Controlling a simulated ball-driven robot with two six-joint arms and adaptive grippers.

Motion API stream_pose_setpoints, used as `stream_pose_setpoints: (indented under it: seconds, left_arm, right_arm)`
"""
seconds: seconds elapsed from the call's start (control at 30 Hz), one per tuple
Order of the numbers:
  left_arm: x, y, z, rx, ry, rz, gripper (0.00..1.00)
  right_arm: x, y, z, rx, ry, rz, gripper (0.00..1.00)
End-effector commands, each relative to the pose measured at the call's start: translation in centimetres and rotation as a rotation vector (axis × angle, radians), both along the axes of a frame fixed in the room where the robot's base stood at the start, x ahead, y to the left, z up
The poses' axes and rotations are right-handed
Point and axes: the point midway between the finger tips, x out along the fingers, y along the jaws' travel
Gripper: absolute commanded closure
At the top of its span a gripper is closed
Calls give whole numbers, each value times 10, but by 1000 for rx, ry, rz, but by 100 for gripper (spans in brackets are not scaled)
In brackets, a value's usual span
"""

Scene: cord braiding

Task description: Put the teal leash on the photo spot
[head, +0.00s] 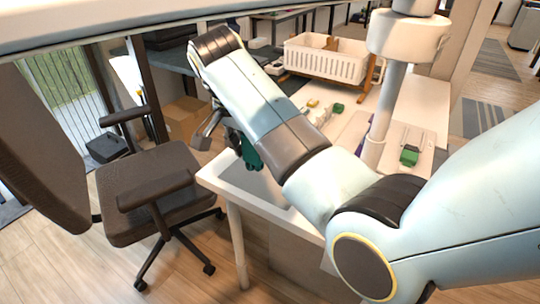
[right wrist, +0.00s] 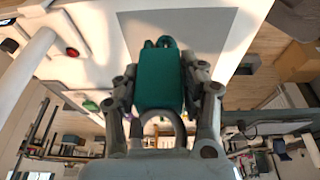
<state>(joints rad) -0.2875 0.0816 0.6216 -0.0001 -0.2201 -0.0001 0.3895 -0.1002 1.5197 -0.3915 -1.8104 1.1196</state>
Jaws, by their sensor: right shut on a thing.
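The teal leash (head: 252,157) is a compact teal bundle with looped ends. It also shows in the right wrist view (right wrist: 160,78), between the fingers of my right gripper (right wrist: 163,95). That gripper is shut on it. In the head view the right gripper (head: 236,140) is partly hidden behind my own arm, near the left end of the white table. A plain grey rectangle on the table, perhaps the photo spot (head: 262,186), lies close to the leash. It also shows in the right wrist view (right wrist: 212,25). I cannot tell whether the leash touches it. My left gripper is not in view.
A white slatted basket (head: 325,65) stands at the back of the table (head: 225,177). Small yellow and green items (head: 338,108) lie before it. A dark office chair (head: 150,185) stands left of the table.

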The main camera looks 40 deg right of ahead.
Motion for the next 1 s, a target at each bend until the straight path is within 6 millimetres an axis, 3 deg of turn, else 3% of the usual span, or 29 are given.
stream_pose_setpoints:
  seconds: [0.03, 0.1, 0.2, 0.27, 0.4, 0.5, 0.6, 0.77, 1.0]
  left_arm:
    - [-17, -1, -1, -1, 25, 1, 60]
    - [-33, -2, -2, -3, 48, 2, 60]
    - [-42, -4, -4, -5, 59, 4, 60]
    - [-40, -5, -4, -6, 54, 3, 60]
    - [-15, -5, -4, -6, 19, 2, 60]
    - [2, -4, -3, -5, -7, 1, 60]
    - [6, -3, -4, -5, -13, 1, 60]
    - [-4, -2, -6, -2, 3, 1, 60]
    - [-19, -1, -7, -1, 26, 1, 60]
  right_arm:
    - [4, -15, -8, -8, 3, -2, 89]
    - [10, -32, -19, -6, 2, -2, 89]
    - [19, -54, -33, -5, 2, -2, 89]
    - [23, -65, -40, -4, 1, -2, 89]
    - [30, -81, -52, -1, 0, 0, 89]
    - [31, -85, -56, -1, 0, 0, 89]
    - [31, -85, -70, 0, 2, 2, 89]
    - [31, -85, -92, 0, 0, 1, 89]
    - [31, -85, -94, 0, -3, 2, 89]
